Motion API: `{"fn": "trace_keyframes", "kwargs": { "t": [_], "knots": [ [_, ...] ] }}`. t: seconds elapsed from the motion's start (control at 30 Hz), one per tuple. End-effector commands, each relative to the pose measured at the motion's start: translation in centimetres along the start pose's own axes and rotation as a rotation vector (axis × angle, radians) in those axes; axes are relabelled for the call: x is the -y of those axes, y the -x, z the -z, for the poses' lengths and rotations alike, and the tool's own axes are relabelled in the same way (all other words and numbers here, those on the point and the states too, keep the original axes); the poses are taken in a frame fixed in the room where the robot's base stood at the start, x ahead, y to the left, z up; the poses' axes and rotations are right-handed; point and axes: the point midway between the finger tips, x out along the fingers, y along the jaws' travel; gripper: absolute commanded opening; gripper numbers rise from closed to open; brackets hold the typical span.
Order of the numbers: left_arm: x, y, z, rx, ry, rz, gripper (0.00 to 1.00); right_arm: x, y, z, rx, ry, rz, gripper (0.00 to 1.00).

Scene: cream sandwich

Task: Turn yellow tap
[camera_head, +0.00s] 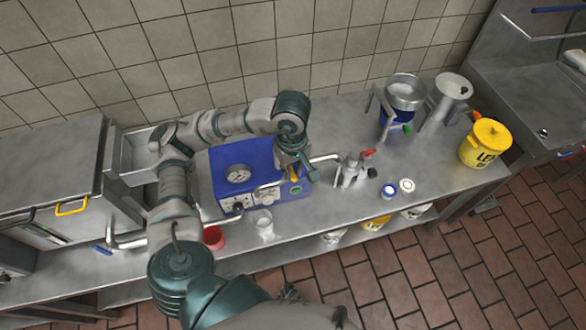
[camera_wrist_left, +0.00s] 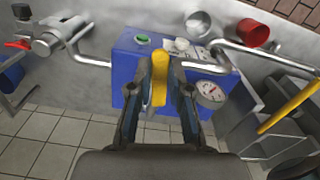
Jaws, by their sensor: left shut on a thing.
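The yellow tap (camera_wrist_left: 158,75) is a small yellow lever at the side of a blue machine. In the wrist view it stands between the two dark fingers of my left gripper (camera_wrist_left: 157,88), which is shut on it. In the head view my left gripper (camera_head: 295,166) reaches down over the right end of the blue machine (camera_head: 233,158). Only a small piece of the yellow tap (camera_head: 293,174) shows there, beside the fingers. My right gripper is not in view.
A steel pipe fitting with a red lever (camera_head: 355,168) stands right of the machine. A glass jar (camera_head: 263,222) and a red cup (camera_head: 213,237) stand in front. Pots (camera_head: 404,92) and a yellow bucket (camera_head: 486,144) are farther right. Tiled wall (camera_head: 240,50) lies behind.

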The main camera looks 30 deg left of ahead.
Motion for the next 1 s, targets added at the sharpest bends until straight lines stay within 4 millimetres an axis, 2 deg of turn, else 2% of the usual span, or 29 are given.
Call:
{"fn": "trace_keyframes", "kwargs": {
  "t": [0.3,0.33,0.4,0.77,0.87,1.0],
  "knots": [
    [0.0,0.1,0.0,0.000,0.000,-0.002,0.00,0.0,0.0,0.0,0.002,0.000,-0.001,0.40],
    [0.0,0.1,0.0,0.000,0.000,-0.002,0.26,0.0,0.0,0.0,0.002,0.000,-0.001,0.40],
    [0.0,0.0,0.0,0.000,0.000,-0.001,0.43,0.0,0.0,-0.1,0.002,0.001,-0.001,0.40],
    [0.0,0.2,0.0,0.000,0.001,-0.001,0.44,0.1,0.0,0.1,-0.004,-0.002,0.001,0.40],
    [0.0,1.1,0.1,-0.001,0.000,-0.003,0.44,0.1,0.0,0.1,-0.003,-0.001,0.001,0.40],
    [-0.1,3.5,0.1,-0.002,0.001,-0.006,0.44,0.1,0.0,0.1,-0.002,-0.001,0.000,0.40]
  ]
}}
